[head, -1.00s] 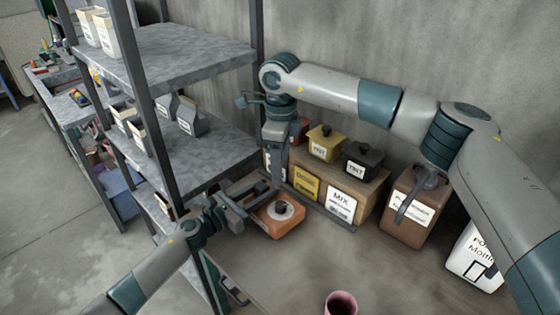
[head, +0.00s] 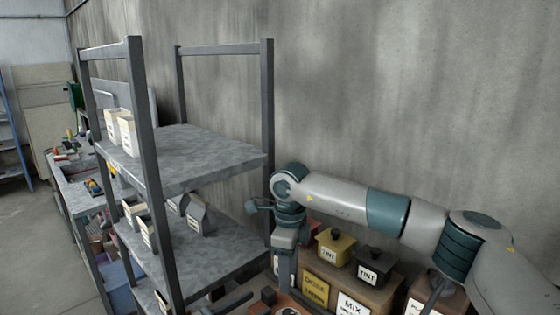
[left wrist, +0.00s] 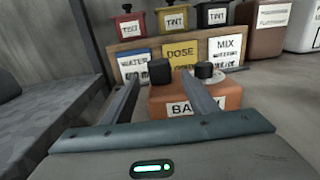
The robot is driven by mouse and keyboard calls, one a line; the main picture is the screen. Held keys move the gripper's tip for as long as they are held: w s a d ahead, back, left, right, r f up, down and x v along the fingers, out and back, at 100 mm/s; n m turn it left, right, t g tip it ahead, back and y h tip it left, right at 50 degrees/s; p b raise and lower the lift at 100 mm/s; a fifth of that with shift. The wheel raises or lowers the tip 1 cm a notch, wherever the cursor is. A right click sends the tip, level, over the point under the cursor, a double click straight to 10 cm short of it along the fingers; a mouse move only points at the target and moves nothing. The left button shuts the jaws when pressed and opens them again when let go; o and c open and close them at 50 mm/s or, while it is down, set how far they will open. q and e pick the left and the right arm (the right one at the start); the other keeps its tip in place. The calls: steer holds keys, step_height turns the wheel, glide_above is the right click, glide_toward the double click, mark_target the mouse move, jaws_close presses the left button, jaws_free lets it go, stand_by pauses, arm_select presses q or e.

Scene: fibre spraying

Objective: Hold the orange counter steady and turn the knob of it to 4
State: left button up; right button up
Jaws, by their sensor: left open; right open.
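The orange counter (left wrist: 226,96) stands ahead of my left gripper in the left wrist view. A black knob (left wrist: 204,70) sits on a pale dial on its top, and a dark block (left wrist: 160,71) is at its left end. The dial setting is too small to read. In the head view only a bit of the counter (head: 283,300) shows at the bottom edge. My left gripper (left wrist: 160,92) is open; its right finger crosses in front of the counter, its left finger is left of it. Contact is unclear. My right gripper (head: 285,258) is open and points down above the counter.
A grey shelf rack (head: 205,155) with cartons stands left of my right gripper. Behind the counter is a wooden box (left wrist: 225,45) with signs; yellow (head: 334,246) and black (head: 368,264) tint containers stand there. A concrete wall closes the back.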

arm_select(q)
steer(key=v, duration=0.6)
steer(key=shift+s+f, duration=0.1)
steer(key=shift+s, duration=0.05)
